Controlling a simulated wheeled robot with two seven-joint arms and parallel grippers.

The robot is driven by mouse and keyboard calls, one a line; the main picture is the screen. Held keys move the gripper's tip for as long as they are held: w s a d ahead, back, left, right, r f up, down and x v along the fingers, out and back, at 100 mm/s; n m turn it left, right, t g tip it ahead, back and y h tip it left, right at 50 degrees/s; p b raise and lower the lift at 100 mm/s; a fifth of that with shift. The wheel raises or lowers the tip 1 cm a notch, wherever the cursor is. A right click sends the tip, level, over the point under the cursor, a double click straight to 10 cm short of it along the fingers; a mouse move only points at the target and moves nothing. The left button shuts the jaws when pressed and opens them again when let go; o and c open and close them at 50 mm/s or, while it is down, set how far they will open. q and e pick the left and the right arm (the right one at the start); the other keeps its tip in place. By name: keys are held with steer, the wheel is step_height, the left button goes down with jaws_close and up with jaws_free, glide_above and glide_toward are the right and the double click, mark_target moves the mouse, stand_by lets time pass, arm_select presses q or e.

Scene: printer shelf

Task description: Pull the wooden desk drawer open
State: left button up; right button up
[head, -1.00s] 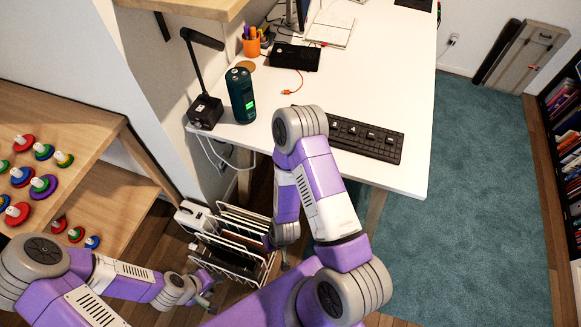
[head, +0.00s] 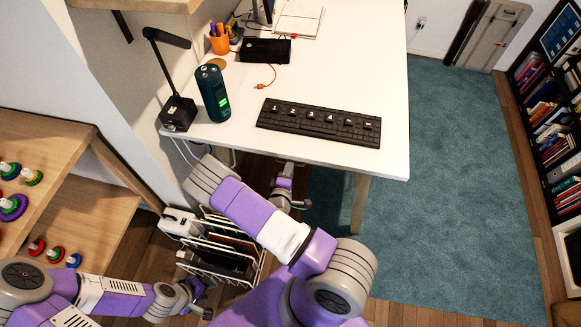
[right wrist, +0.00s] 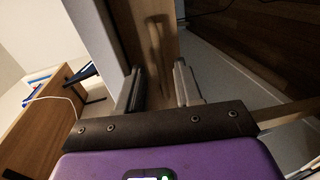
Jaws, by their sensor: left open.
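The wooden drawer front (right wrist: 138,12) shows at the top of the right wrist view, with a slim wooden handle (right wrist: 156,48) on it. The drawer is hidden under the white desk (head: 335,150) in the head view. My right gripper (right wrist: 161,88) is open, its two fingers apart on either side of the handle in the picture. Whether they touch it I cannot tell. In the head view my right gripper (head: 297,203) is low at the desk's front edge. My left gripper (head: 203,298) is open and empty, low at the left near the floor.
A wire rack (head: 225,245) with flat items stands below the desk, close to both arms. A keyboard (head: 320,122), a dark green cylinder (head: 212,92) and a black lamp (head: 178,110) are on the desk. A wooden shelf (head: 85,215) is at left. The teal rug (head: 440,180) is clear.

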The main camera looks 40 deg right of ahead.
steer(key=shift+x, duration=1)
steer(key=shift+c, duration=0.5)
jaws_close()
